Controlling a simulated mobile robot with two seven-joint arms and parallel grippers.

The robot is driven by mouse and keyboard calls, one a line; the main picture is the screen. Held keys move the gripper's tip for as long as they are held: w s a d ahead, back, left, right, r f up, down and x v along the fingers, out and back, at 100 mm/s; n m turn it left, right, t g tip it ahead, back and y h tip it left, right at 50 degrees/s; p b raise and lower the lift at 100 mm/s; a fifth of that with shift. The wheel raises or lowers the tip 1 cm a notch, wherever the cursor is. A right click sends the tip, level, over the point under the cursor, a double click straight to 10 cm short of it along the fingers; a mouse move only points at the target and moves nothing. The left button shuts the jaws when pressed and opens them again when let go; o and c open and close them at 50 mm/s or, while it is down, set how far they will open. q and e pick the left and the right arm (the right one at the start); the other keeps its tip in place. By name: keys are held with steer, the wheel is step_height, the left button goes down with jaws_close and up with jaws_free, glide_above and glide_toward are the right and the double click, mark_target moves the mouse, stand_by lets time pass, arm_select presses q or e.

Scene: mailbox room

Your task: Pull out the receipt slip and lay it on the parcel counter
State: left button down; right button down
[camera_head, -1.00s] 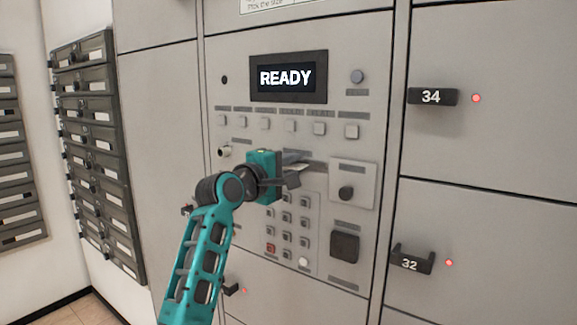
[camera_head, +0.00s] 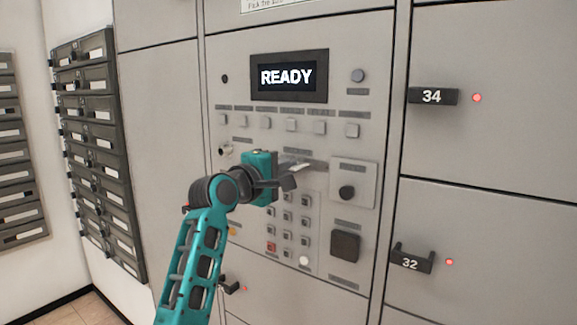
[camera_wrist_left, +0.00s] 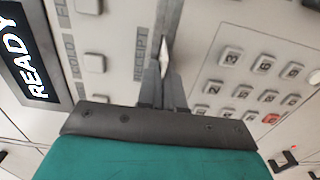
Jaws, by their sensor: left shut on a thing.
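The receipt slip (camera_head: 299,167) is a small pale strip at the tips of my left gripper (camera_head: 288,176), in front of the locker terminal's panel. In the left wrist view the slip (camera_wrist_left: 164,60) shows as a thin white sliver between the dark fingers (camera_wrist_left: 163,85), beside the RECEIPT label (camera_wrist_left: 139,59). My left gripper is shut on it. The fingers hide most of the slip and the slot, so I cannot tell whether the slip is still in the slot. The parcel counter and my right gripper are not in view.
The terminal has a READY screen (camera_head: 288,77), a row of square buttons (camera_head: 291,125) and a keypad (camera_head: 287,216) just below the gripper. Locker handles 34 (camera_head: 433,97) and 32 (camera_head: 411,260) stick out further right.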

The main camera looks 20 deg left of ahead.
arm_select(q)
steer(key=v, duration=0.7)
steer(key=shift+s, duration=0.3)
stand_by(0.4)
steer(key=shift+a, duration=0.1)
steer(key=s+a+f+n+t+y, duration=0.1)
steer(key=s+f+n+y, duration=0.15)
steer(key=f, duration=0.45)
steer(key=s+a+f+n+y, duration=0.1)
steer(key=s+f+y, duration=0.2)
steer(key=f, duration=0.4)
steer(key=s+d+f, duration=0.3)
steer(key=s+f, duration=0.5)
steer(key=s, duration=0.4)
steer(key=shift+s+f+y, duration=0.25)
steer(key=shift+s+y, duration=0.05)
steer(key=shift+y, duration=0.05)
steer(key=shift+d+n, duration=0.1)
steer(key=shift+n, duration=0.15)
